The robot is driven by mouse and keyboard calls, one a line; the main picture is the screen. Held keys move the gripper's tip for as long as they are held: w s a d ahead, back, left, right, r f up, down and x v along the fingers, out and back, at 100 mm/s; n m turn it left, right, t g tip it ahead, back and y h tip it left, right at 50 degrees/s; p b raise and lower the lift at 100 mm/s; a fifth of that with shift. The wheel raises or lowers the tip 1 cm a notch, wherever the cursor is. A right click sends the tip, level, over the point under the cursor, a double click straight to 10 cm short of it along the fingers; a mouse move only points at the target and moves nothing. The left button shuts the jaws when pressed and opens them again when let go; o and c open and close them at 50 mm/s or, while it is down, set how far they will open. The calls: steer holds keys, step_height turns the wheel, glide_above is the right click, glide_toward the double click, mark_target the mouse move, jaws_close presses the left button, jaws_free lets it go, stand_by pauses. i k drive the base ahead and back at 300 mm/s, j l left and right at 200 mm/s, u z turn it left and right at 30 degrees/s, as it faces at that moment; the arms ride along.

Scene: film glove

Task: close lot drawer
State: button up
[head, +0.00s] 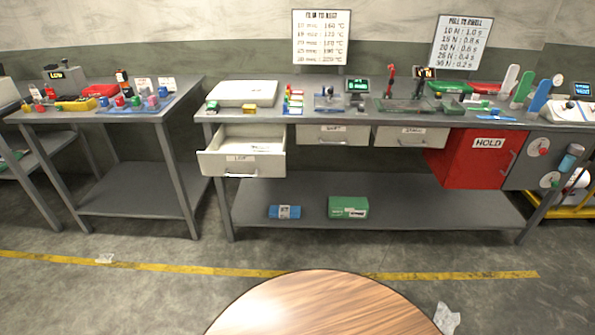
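The lot drawer (240,163) is the left drawer under the middle workbench. It is pulled out, with its pale front panel facing me, a small label that seems to read "LOT", and a metal handle (240,175) below the label. The inside that I can see looks mostly empty, with a small light item or mark near its back. My gripper is not in view, so I cannot tell its state or where it is relative to the drawer.
Two other drawers (332,134) (410,136) are shut. A red HOLD box (476,158) hangs at the right. A round wooden table (322,308) stands in the foreground.

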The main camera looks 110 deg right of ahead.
mark_target(229, 154)
steer(key=z, duration=2.1)
